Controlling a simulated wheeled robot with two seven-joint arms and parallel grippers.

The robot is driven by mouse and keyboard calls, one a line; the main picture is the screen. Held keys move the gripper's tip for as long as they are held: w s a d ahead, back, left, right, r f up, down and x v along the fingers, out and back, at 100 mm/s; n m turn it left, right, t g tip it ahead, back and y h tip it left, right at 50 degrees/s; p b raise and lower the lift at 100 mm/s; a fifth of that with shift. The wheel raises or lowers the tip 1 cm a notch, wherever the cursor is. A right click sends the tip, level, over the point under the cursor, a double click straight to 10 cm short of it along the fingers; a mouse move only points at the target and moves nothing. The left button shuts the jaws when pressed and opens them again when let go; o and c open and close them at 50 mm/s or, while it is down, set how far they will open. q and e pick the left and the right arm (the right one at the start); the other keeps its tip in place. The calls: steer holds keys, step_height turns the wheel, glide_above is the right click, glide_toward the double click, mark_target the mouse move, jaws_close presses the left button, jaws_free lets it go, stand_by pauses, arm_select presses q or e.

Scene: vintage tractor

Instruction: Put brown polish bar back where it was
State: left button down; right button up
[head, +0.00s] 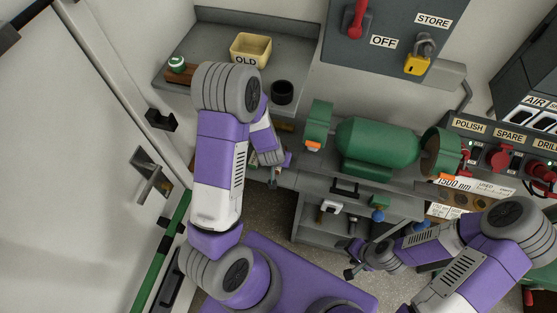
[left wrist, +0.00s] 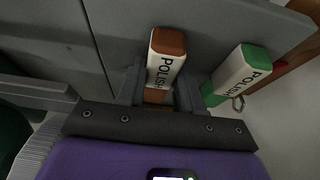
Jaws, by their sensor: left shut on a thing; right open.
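The brown polish bar (left wrist: 166,58) has a cream sleeve lettered POLISH and brown ends. In the left wrist view it stands between the two fingers of my left gripper (left wrist: 160,94), which is shut on it. In the head view my left gripper (head: 271,158) is low in front of the grey bench, left of the green machine, and mostly covers the bar there. A green polish bar (left wrist: 237,76) with a similar sleeve is to the right of the brown one in the wrist view, apart from it. My right gripper (head: 358,266) is open and empty, low at the lower right.
The green bench machine (head: 376,142) stands right of my left gripper. On the back shelf are a yellow tray (head: 250,49) marked OLD and a dark round cup (head: 282,92). A panel with a red switch (head: 355,20) is above. A door (head: 80,170) fills the left.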

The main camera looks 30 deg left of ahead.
arm_select(q)
steer(key=shift+f, duration=0.15)
steer(key=c, duration=0.7)
jaws_free()
steer(key=shift+c, duration=0.2)
steer(key=p+v, duration=0.4)
steer(key=v, duration=0.7)
steer(key=s+d+f+g+h, duration=0.3)
steer(key=s+d+f+h, duration=0.2)
steer(key=s+d+f, duration=0.6)
steer(key=d+f, duration=0.2)
steer(key=d, duration=0.1)
steer(key=shift+g+p, duration=0.35)
steer(key=shift+g, duration=0.05)
